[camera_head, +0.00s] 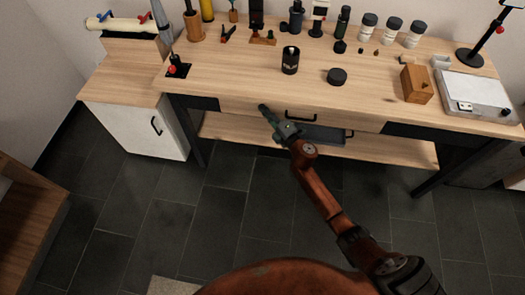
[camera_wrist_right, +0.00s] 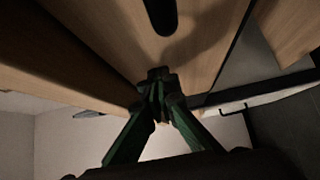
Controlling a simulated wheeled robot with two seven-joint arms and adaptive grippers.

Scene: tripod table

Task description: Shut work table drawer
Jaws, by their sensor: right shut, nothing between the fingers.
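The work table (camera_head: 225,80) has a light wood top. Its wooden drawer front (camera_head: 345,120) sits below the top edge, between dark panels, and has a black bar handle (camera_head: 301,116). The front looks about in line with the panels; I cannot tell whether a small gap is left. My right gripper (camera_head: 264,108) is shut and empty, at the drawer front left of the handle. In the wrist view its green fingers (camera_wrist_right: 157,76) come together close to a wooden surface (camera_wrist_right: 95,45); contact is unclear. My left gripper is out of view.
A grey tray (camera_head: 325,134) lies on the lower shelf (camera_head: 385,153) behind my right arm. A white cabinet (camera_head: 130,128) stands at the left. Jars, a black cup (camera_head: 290,60) and a wooden block (camera_head: 416,84) stand on the table. The floor in front is clear.

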